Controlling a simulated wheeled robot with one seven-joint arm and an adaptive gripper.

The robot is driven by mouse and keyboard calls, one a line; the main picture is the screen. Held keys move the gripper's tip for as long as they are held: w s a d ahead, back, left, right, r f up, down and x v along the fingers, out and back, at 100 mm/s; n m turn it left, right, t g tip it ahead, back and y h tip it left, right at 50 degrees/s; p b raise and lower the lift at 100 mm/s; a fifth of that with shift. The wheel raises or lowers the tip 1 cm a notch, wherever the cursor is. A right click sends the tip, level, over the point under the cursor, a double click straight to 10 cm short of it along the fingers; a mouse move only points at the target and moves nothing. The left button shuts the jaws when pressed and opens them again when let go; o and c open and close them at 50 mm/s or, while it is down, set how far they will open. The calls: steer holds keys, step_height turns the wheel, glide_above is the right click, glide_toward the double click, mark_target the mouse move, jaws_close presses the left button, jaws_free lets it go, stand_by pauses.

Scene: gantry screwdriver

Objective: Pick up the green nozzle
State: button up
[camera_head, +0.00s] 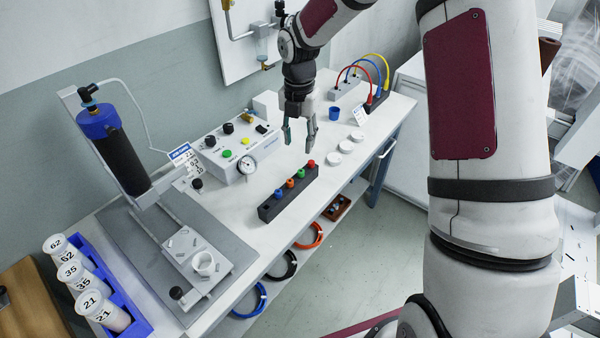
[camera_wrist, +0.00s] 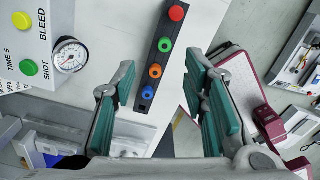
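The green nozzle (camera_head: 302,173) stands in a dark rack (camera_head: 273,213) on the white bench, between the orange nozzle (camera_head: 290,183) and the red nozzle (camera_head: 311,163). A blue nozzle (camera_head: 279,193) is at the rack's near-left end. My gripper (camera_head: 299,137) is open and empty, above and behind the rack. In the wrist view, my gripper's teal-padded fingers (camera_wrist: 159,64) are spread wide with the row of nozzles showing between and beyond them. The green nozzle (camera_wrist: 165,45) lies near the line between the fingertips, farther down, touched by neither.
A control box (camera_head: 235,150) with coloured buttons and a gauge stands left of my gripper. White round pieces (camera_head: 346,146) and a blue cup (camera_head: 334,113) are to the right. A dispensing stand with a dark cylinder (camera_head: 120,150) and a blue cup rack (camera_head: 115,300) are at left.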

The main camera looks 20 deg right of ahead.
glide_above(301, 171)
steer(key=f, duration=0.3)
steer(key=w+f, duration=0.1)
steer(key=f, duration=0.1)
steer(key=shift+a, duration=0.15)
steer(key=shift+s+f, duration=0.2)
steer(key=shift+f, duration=1.1)
steer(key=shift+s+f, duration=0.2)
steer(key=shift+f, duration=1.1)
steer(key=c, duration=0.8)
